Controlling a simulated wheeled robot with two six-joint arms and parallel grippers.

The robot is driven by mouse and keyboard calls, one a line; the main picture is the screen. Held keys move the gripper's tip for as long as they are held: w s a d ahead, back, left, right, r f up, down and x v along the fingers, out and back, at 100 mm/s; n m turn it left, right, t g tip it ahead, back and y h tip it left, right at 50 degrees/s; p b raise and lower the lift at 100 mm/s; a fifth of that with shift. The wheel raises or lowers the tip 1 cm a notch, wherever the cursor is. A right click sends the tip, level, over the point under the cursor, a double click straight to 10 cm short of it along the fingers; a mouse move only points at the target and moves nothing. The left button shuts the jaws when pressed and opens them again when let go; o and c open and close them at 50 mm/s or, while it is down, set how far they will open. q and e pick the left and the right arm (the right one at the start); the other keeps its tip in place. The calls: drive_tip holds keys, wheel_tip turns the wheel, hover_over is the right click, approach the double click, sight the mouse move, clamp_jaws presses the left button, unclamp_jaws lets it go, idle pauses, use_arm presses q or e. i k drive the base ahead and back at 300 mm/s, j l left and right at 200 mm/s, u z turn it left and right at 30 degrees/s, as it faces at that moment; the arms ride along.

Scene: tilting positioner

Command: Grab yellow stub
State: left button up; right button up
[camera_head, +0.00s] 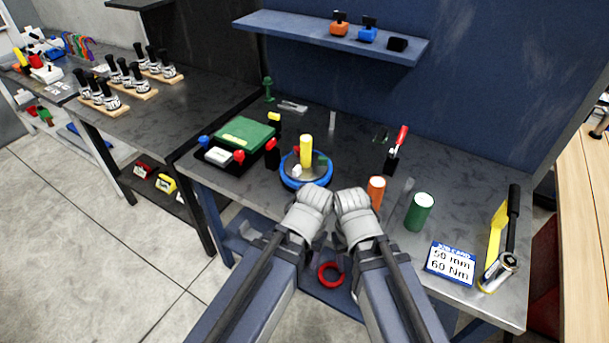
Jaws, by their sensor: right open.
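The yellow stub (306,150) is an upright yellow cylinder on the round blue-rimmed positioner (290,182) near the middle of the bench. A small white block and a red part sit beside it on the disc. My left gripper (316,196) and my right gripper (350,196) are side by side at the bench's front edge, nearer to me than the positioner and apart from the stub. My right gripper is open, with nothing seen in it. The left gripper's fingers are hidden behind its grey wrist.
An orange cylinder (376,192) and a green cylinder (419,211) stand to the right. A white job card (450,264) and a battery-like can (499,270) lie farther right. A green box (244,134) is at left. A blue shelf (335,43) hangs above. A red ring (330,274) lies below.

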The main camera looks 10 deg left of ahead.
sight(306, 140)
drive_tip(key=j+z, duration=0.7)
drive_tip(key=j, duration=0.2)
